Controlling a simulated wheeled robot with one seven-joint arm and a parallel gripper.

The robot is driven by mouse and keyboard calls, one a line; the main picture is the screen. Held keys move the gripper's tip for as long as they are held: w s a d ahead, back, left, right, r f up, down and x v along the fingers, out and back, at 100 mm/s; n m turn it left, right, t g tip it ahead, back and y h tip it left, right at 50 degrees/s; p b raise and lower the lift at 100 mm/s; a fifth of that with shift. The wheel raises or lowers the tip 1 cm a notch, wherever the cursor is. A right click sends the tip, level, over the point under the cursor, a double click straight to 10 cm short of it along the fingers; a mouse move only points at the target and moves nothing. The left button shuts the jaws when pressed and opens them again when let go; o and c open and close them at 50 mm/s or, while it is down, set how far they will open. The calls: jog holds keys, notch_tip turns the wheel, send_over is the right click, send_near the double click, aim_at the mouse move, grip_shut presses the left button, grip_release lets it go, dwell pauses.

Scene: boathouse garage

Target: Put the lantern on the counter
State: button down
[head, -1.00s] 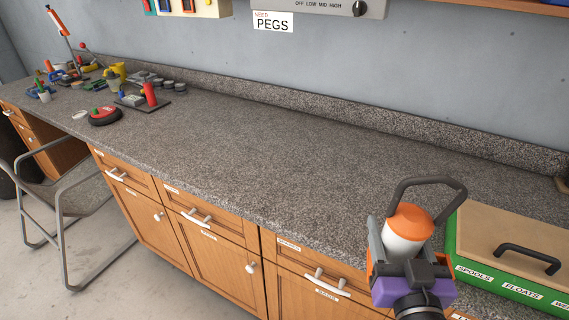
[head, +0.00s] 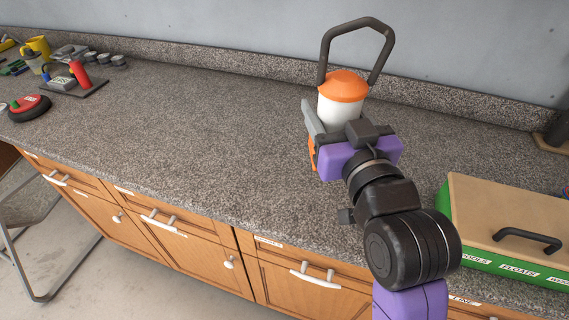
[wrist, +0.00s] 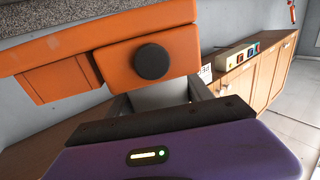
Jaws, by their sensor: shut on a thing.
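The lantern has an orange cap, a white body (head: 341,109), an orange base and a tall dark handle. In the head view it is upright over the granite counter (head: 220,130), in front of the back ledge. My gripper (head: 334,130) is shut on it and hides its lower part, so I cannot tell whether its base touches the counter. In the wrist view the lantern's orange base (wrist: 60,50), with a round black knob, fills the upper left, close beyond my gripper (wrist: 160,97).
A green box (head: 485,254) with a tan lid and dark handle stands right of my arm. A red round item (head: 29,107), a yellow mug (head: 38,46) and a dark board (head: 76,87) lie at the far left. The middle of the counter is clear.

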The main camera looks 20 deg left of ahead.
jog(key=shift+f+b, duration=0.6)
jog(key=shift+f, duration=9.3)
jog(key=shift+f, duration=0.2)
jog(key=shift+c, duration=2.1)
grip_release()
jog(key=shift+r, duration=0.15)
jog(key=b+v, duration=0.3)
jog(key=v, duration=0.9)
